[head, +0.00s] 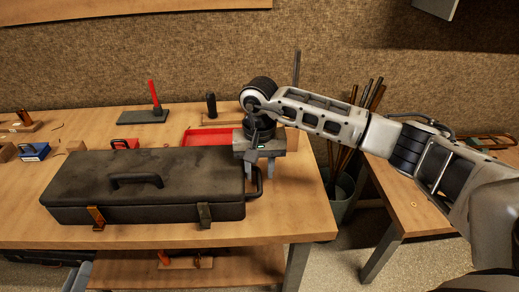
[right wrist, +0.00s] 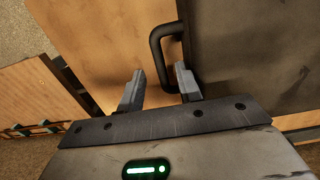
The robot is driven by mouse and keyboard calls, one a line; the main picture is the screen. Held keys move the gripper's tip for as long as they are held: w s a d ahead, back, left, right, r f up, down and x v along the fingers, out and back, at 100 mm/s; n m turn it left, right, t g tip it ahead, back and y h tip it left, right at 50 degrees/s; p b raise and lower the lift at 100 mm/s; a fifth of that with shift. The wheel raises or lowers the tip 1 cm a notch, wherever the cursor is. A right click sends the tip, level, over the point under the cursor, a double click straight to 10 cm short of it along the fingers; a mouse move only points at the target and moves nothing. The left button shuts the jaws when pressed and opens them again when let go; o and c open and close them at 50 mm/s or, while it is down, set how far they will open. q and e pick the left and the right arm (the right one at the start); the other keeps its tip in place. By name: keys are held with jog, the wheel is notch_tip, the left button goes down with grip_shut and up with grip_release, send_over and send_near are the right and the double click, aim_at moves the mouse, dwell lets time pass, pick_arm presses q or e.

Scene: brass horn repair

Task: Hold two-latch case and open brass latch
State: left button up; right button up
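The black two-latch case (head: 150,178) lies shut on the workbench, with a carrying handle (head: 137,180) on its lid. The brass latch (head: 96,217) is on its front face at the left, and a darker latch (head: 204,214) is at the right. A side handle (head: 257,186) sticks out from the case's right end. My right gripper (head: 261,177) points down over this side handle. In the right wrist view, its two fingers (right wrist: 160,86) are apart, with the side handle (right wrist: 158,48) just beyond them, nearer the right finger. My left gripper is not in view.
A bin of rods (head: 340,197) stands right of the workbench (head: 285,222). A narrow strip of bench is clear before the case.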

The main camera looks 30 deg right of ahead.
aim_at(259, 180)
jog(key=shift+f, duration=2.15)
grip_shut()
pick_arm(q)
grip_shut()
